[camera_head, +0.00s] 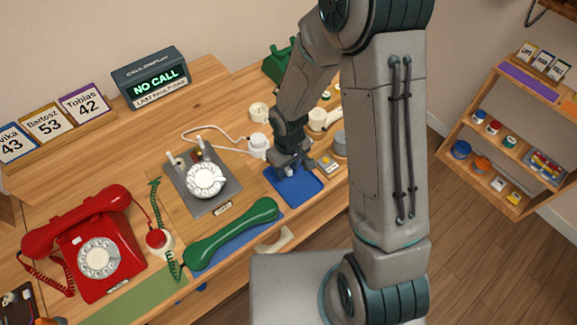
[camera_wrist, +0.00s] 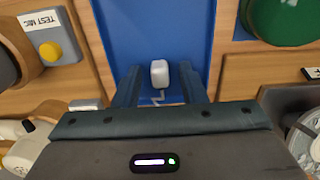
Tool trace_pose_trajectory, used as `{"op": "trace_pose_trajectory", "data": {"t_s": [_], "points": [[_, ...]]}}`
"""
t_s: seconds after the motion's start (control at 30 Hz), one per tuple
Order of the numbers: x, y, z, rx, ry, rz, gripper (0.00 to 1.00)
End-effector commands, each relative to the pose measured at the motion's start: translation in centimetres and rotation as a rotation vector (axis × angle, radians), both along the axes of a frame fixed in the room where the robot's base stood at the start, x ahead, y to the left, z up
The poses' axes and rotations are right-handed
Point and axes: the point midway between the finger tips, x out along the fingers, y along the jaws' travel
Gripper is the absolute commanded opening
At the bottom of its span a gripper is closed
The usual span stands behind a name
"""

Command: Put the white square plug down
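The white square plug (camera_wrist: 159,73) lies on the blue mat (camera_wrist: 152,25) in the wrist view, with a thin pale cord or prong at its near end. My gripper (camera_wrist: 159,76) is open, with one dark finger on each side of the plug and a visible gap to both. In the head view my gripper (camera_head: 289,166) is low over the far end of the blue mat (camera_head: 300,192). The plug is too small and too covered by the gripper to make out clearly there.
A grey dial phone base (camera_head: 205,182) stands left of the mat. A green handset (camera_head: 232,234) lies in front of it. A red phone (camera_head: 95,250) is at left. A box with a yellow button (camera_wrist: 53,50) sits close beside the mat.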

Motion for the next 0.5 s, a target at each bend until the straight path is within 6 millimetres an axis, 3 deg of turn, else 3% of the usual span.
{"op": "trace_pose_trajectory", "data": {"t_s": [0.33,0.5], "points": [[0.0,0.0,0.5,0.0,0.0,0.0,0.37],[0.2,0.0,2.6,0.001,-0.005,-0.003,0.37]]}}
